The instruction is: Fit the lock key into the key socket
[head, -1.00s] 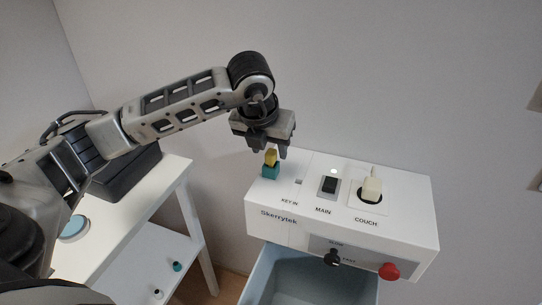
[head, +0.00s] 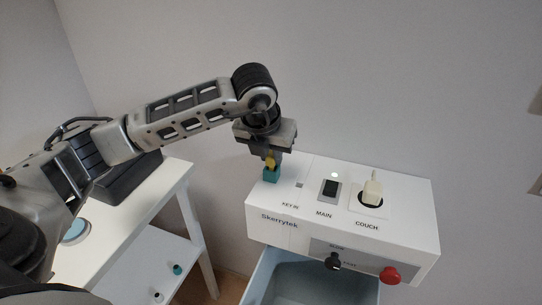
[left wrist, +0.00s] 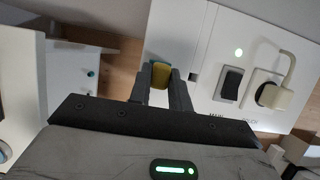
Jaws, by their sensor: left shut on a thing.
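The lock key (head: 270,161) looks like a yellow piece above a teal block (head: 271,175) at the left end of the white control box. I cannot tell whether the teal block is part of the key or a holder. My left gripper (head: 272,156) points down and is shut on the yellow piece. In the left wrist view the yellow piece (left wrist: 160,73) sits between the two fingers, with teal showing behind it. The key socket (head: 299,184) seems to be the small grey square by the KEY IN label, just right of the teal block.
The white control box (head: 405,222) carries a black MAIN switch (head: 330,188), a cream COUCH plug (head: 372,189), a black knob (head: 333,261) and a red button (head: 389,275). A pale blue bin (head: 312,278) is below. A white shelf table (head: 150,205) stands at left.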

